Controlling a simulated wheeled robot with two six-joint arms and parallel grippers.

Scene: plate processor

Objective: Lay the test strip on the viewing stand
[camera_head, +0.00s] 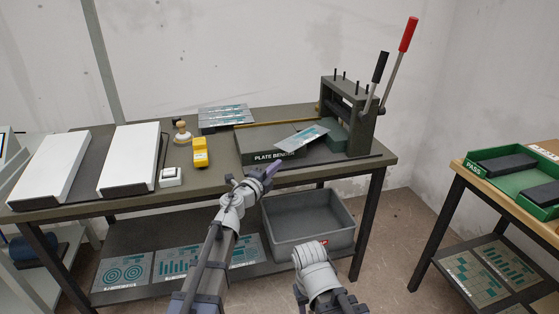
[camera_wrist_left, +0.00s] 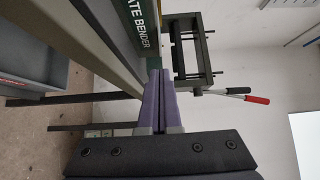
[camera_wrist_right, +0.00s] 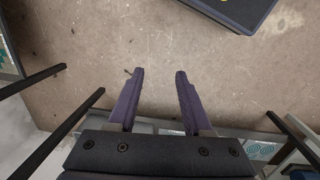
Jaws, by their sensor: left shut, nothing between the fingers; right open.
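A thin printed plate with a teal pattern (camera_head: 302,138), possibly the test strip, lies askew on the right part of the plate bender (camera_head: 262,157), before its press. Two white sloped stands, one at far left (camera_head: 52,166) and one beside it (camera_head: 130,158), are on the bench; I cannot tell which is the viewing stand. Both look bare. My left gripper (camera_head: 268,170) is shut and empty at the bench's front edge, by the bender's label; its purple fingers touch each other in the left wrist view (camera_wrist_left: 158,72). My right gripper (camera_wrist_right: 158,74) is open and empty above the floor.
Several printed plates (camera_head: 225,115) lie at the bench's back. A yellow device (camera_head: 200,152), a white box (camera_head: 170,177) and a wooden-knobbed tool (camera_head: 182,131) stand mid-bench. The bender's levers (camera_head: 400,62) rise at right. A grey bin (camera_head: 310,228) is below; a green PASS tray (camera_head: 512,180) is at right.

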